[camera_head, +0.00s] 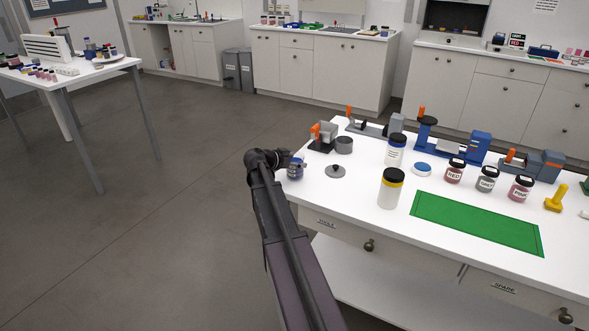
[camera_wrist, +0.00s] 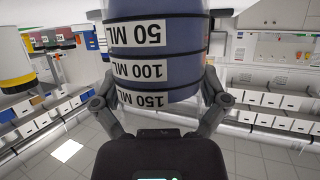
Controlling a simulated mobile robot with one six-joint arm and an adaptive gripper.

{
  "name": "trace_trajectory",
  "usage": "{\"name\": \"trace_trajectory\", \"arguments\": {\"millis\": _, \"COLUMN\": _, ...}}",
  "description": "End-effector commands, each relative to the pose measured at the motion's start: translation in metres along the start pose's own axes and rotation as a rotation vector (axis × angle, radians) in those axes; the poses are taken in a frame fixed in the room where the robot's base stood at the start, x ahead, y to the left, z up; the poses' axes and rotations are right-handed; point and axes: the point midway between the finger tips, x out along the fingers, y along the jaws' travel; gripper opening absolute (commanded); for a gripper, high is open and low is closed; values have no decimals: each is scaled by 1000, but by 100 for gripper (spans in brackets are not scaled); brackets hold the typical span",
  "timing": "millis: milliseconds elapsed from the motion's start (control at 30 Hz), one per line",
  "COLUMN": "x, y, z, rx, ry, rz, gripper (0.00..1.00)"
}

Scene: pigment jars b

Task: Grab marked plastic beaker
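The marked plastic beaker is blue-grey with white 50 ML, 100 ML and 150 ML labels. It fills the upper middle of the wrist view (camera_wrist: 155,85), where its labels appear upside down. In the head view the beaker (camera_head: 296,170) is at the white table's left edge, partly hidden by my arm. My gripper (camera_wrist: 158,18) has one finger on each side of the beaker, and both appear to touch its walls. The gripper (camera_head: 287,163) is small and dark in the head view. I cannot tell whether the beaker rests on the tabletop.
A grey lidded dish (camera_head: 335,171) lies just right of the beaker. A yellow-banded jar (camera_head: 390,189) and a white jar with a dark lid (camera_head: 395,150) stand further right. A green mat (camera_head: 478,224) covers the front right. Open floor (camera_head: 170,210) lies to the left.

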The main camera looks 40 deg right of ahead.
Motion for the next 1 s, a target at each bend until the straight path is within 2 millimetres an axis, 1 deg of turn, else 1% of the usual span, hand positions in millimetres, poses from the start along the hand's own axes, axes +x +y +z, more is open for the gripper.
{"name": "trace_trajectory", "arguments": {"millis": 33, "x": 0, "y": 0, "z": 0, "rx": 0, "ry": 0, "rz": 0, "gripper": 38}}
{"name": "trace_trajectory", "arguments": {"millis": 67, "x": 0, "y": 0, "z": 0, "rx": 0, "ry": 0, "rz": 0, "gripper": 33}}
{"name": "trace_trajectory", "arguments": {"millis": 367, "x": 0, "y": 0, "z": -1, "rx": 0, "ry": 0, "rz": 0, "gripper": 33}}
{"name": "trace_trajectory", "arguments": {"millis": 567, "x": -2, "y": 0, "z": -6, "rx": 0, "ry": 0, "rz": 0, "gripper": 33}}
{"name": "trace_trajectory", "arguments": {"millis": 767, "x": -8, "y": 0, "z": -18, "rx": 0, "ry": 0, "rz": 0, "gripper": 33}}
{"name": "trace_trajectory", "arguments": {"millis": 1000, "x": -16, "y": 0, "z": -37, "rx": 0, "ry": 0, "rz": 0, "gripper": 33}}
